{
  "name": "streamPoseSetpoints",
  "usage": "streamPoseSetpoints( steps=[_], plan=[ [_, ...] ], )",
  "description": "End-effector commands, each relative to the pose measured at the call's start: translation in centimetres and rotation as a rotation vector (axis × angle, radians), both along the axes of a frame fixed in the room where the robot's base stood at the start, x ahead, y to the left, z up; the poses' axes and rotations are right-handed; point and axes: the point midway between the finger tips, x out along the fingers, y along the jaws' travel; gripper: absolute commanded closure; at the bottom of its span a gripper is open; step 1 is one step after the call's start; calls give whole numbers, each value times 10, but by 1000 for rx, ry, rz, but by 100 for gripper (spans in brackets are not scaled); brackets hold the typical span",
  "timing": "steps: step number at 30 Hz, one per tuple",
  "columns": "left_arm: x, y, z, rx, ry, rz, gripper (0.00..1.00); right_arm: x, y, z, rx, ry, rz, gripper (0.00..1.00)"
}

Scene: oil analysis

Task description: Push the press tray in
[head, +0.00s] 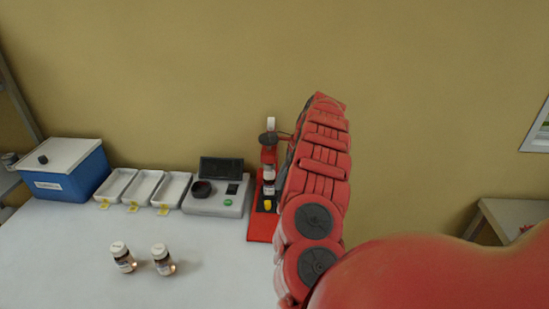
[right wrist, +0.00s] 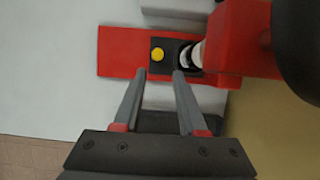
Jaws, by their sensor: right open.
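The red press (head: 264,226) stands at the back of the table, partly hidden by my right arm. Its black tray (right wrist: 171,43) carries a yellow knob (right wrist: 157,54) at the front end and a bottle with a white cap (right wrist: 196,55) at the back end. The knob (head: 267,206) and bottle (head: 268,186) also show in the head view. My right gripper (right wrist: 159,73) is open and empty, its fingertips beside the tray and close to the knob and bottle; contact cannot be told. In the head view its fingers are mostly hidden behind my arm. My left gripper is out of view.
A grey analyser (head: 215,205) stands left of the press. Several white trays (head: 145,189) with yellow tags and a blue box (head: 75,180) lie farther left. The table's left front is clear.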

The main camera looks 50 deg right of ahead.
Motion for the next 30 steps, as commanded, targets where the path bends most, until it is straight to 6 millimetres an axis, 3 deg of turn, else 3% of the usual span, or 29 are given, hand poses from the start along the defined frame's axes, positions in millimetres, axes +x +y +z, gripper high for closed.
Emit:
streamPoseSetpoints(
  steps=[12, 30],
  plan=[
    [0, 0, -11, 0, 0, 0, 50, -20, -16, 59, -2, 0, -2, 59],
    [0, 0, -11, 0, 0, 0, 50, -23, -17, 66, 0, 1, -2, 59]
  ],
)
